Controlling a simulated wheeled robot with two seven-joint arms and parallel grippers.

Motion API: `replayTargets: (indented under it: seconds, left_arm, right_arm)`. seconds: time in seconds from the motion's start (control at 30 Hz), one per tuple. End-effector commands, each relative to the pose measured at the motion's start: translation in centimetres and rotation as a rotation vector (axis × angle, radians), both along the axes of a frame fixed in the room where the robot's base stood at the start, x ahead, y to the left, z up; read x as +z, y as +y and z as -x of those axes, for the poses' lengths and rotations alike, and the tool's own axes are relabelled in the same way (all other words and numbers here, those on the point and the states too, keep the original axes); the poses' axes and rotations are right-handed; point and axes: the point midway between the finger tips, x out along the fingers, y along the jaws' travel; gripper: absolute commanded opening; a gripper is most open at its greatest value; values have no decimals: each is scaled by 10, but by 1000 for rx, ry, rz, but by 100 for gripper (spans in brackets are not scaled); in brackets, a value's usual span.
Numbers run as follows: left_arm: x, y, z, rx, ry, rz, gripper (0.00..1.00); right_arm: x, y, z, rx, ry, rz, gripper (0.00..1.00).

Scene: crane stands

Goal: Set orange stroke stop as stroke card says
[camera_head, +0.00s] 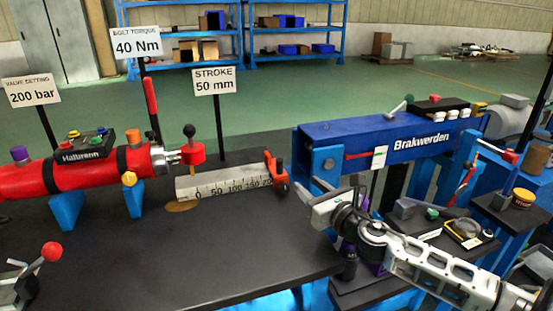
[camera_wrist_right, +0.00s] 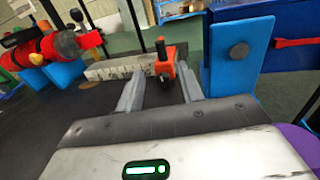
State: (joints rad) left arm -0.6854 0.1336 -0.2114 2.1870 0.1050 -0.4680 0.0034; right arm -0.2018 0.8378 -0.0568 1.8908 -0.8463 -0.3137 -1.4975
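The stroke card (camera_head: 214,81) reads "STROKE 50 mm" on a post behind the bench. The pale scale (camera_head: 225,185) has marks running from 0 at left through 50, 100 and 150 toward 200. The orange stroke stop (camera_head: 276,172) sits at the scale's right end, near the 200 mark; it has a dark knob. In the right wrist view the stop (camera_wrist_right: 166,68) is ahead, between the lines of my fingers. My right gripper (camera_wrist_right: 160,82) is open and empty, just short of the stop.
The red cylinder (camera_head: 75,172) with its rod and red block (camera_head: 193,152) lies left of the scale. The blue Brakwerden beam (camera_head: 385,140) stands close to the right of the stop. The dark bench top (camera_head: 150,250) in front is clear.

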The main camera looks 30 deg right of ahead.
Motion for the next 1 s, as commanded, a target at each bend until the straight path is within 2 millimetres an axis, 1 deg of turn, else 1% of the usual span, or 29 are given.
replayTargets:
  seconds: [0.03, 0.2, 0.5, 0.6, 0.7, 0.8, 1.0]
  left_arm:
    - [-1, 0, 3, 0, 8, -2, 36]
    - [-7, 0, 8, -2, 29, -9, 36]
    - [-7, 1, 8, -2, 28, -12, 36]
    - [-6, 0, 6, -2, 23, -11, 36]
    - [-6, 0, 4, -2, 18, -11, 36]
    - [-5, 0, 3, -2, 14, -9, 36]
    - [-3, 0, 2, -2, 11, -7, 36]
  right_arm:
    - [3, -1, -9, -1, -5, -1, 37]
    - [3, -2, -40, -2, -4, -3, 37]
    - [2, -4, -98, -2, -2, -6, 37]
    - [2, -4, -115, -1, -3, -6, 37]
    - [1, -5, -128, -2, -2, -5, 37]
    - [0, -5, -136, -1, -1, -5, 37]
    - [0, -5, -141, 0, 1, -3, 37]
